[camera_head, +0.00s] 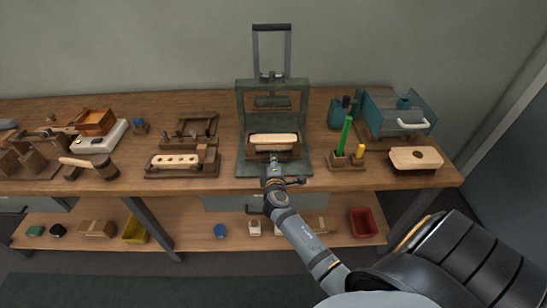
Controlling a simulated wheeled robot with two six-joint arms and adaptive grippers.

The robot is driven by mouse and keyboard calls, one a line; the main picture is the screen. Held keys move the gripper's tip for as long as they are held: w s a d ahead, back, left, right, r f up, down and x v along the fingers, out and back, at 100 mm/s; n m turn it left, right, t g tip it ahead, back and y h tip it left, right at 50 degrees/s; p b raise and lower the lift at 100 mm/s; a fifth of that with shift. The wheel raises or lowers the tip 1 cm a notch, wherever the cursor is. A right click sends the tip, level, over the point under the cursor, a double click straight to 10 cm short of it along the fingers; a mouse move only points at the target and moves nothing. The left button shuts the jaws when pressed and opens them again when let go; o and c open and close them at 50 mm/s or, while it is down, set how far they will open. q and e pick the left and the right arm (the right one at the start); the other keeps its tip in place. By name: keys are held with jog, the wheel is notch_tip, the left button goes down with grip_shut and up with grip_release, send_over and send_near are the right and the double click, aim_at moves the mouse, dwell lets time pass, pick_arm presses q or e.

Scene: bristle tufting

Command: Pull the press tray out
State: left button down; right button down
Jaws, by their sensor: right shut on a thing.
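The dark green press (241,112) stands at the middle of the bench with its lever handle raised. The press tray (253,155) sits low in the press frame, at its front, with a pale wooden brush block (274,139) lying on it. My right gripper (274,176) is at the front of the tray, shut, apparently on the tray's front; the fingers are small and the grip point is partly hidden by the gripper itself. My left gripper is not in view.
Left of the press is a wooden jig (182,171) with a drilled block. To the right stand a holder with green and yellow tools (347,161), a teal machine (392,113) and a pale wooden board (416,158). A lower shelf holds a red bin (363,223).

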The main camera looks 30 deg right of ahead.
jog(key=shift+s+a+r, duration=0.1)
jog(key=shift+s+a, duration=0.1)
jog(key=shift+s, duration=0.15)
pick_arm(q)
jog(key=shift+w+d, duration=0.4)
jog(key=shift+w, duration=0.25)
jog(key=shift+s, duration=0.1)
pick_arm(e)
jog(key=c, duration=1.7)
grip_release()
jog(key=shift+c, duration=0.2)
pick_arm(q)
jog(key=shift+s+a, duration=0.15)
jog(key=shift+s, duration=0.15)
pick_arm(e)
jog(key=shift+o, duration=0.2)
